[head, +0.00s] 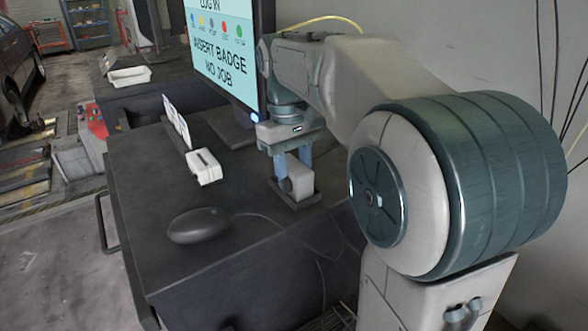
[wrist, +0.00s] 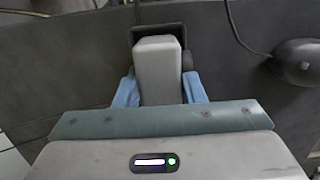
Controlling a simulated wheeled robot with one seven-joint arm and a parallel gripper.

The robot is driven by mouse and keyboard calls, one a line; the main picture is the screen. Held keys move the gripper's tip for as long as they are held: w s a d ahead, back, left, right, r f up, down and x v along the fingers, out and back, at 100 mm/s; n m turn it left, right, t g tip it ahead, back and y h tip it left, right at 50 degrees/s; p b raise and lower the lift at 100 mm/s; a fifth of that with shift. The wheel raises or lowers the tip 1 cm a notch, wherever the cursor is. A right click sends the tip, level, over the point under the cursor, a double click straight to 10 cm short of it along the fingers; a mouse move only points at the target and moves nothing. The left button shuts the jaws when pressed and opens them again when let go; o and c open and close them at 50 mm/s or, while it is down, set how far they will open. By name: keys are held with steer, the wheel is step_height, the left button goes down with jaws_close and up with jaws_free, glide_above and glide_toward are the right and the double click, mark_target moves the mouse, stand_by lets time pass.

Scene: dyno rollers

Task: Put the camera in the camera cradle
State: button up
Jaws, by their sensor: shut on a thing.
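The camera (head: 301,178) is a small pale box with a dark round part on its side. It stands upright at the dark camera cradle (head: 294,204), a low tray on the desk near its right edge. In the wrist view the camera (wrist: 158,68) lies between the blue fingers, and the cradle's dark rim (wrist: 133,37) shows around its far end. My gripper (head: 293,167) points down and is shut on the camera. The camera's base appears inside the cradle's outline; I cannot tell if it touches the floor of it.
A dark mouse (head: 199,226) with a cable lies on the desk (head: 150,195) to the left. A white device (head: 204,167) and a standing card (head: 176,123) are behind it. A monitor (head: 225,52) stands close behind my gripper. The desk's left part is clear.

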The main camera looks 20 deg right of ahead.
mark_target(290, 162)
steer(key=shift+f, duration=0.3)
steer(key=o, duration=1.1)
steer(key=shift+s+f, duration=0.1)
steer(key=shift+f, duration=0.05)
steer(key=shift+d, duration=0.2)
steer(key=shift+a+f, duration=0.1)
steer(key=shift+a, duration=0.1)
steer(key=r, duration=0.3)
steer(key=w+r, duration=0.1)
steer(key=r, duration=0.4)
steer(key=shift+w+a+r+p, duration=0.15)
steer(key=shift+a+r+p, duration=0.05)
steer(key=shift+r+p, duration=0.2)
